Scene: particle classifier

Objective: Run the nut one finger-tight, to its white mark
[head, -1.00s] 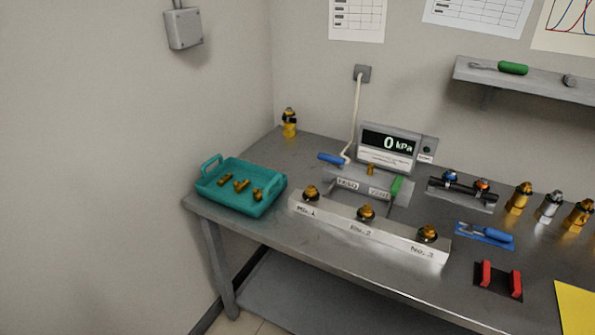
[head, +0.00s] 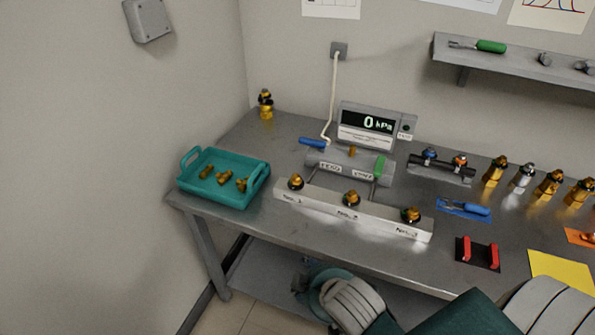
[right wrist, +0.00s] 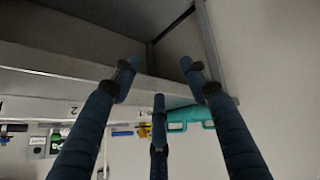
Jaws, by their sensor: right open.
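The middle fitting (head: 351,198) and right fitting (head: 411,214) look alike. My right gripper (right wrist: 158,77) is open and empty in the right wrist view, its three dark fingers spread, with the rail (right wrist: 62,106) beyond them, upside down. My right arm shows low in front of the bench in the head view. My left gripper is not in view.
A teal tray (head: 224,200) with brass parts stands left of the rail.

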